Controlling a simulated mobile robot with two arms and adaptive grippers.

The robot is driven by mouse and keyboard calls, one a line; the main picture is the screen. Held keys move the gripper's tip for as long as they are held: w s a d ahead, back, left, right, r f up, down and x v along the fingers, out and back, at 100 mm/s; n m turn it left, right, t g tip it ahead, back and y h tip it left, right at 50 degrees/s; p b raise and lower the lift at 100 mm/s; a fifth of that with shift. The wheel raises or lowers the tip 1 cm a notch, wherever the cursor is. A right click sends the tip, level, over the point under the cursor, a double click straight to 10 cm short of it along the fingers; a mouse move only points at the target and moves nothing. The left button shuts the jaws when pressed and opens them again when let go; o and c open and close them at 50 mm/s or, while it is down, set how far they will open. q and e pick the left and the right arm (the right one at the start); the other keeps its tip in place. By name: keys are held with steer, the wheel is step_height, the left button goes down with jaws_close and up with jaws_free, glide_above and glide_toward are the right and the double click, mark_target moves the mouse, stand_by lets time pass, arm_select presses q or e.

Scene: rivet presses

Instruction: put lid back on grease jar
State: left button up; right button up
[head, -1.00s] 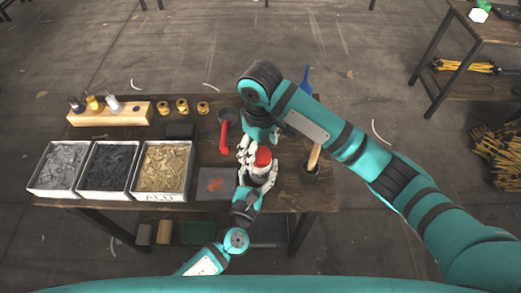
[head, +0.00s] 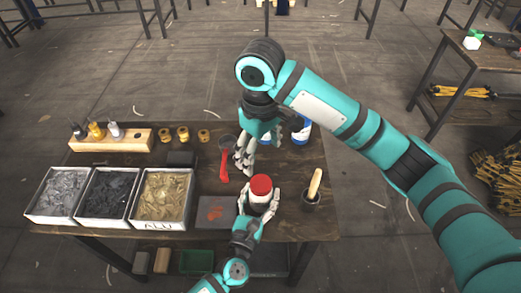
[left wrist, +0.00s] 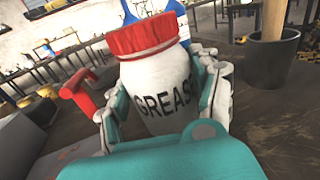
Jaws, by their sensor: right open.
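The white grease jar (left wrist: 160,92) stands upright in the left wrist view, with a red lid (left wrist: 143,35) on its top. In the head view the lid (head: 261,184) shows above the jar (head: 260,197). My left gripper (head: 259,205) has its fingers on both sides of the jar, closed around it; the fingers also show in the left wrist view (left wrist: 165,100). My right gripper (head: 244,160) is open and empty, behind and slightly left of the jar, apart from the lid.
A dark pot with a wooden handle (head: 313,190) stands right of the jar. Several bins of rivets (head: 110,195) fill the left of the table. Blue-and-white containers (head: 300,130) stand at the back.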

arm_select(q)
steer(key=o, duration=0.3)
steer(key=v, duration=1.2)
stand_by(0.3)
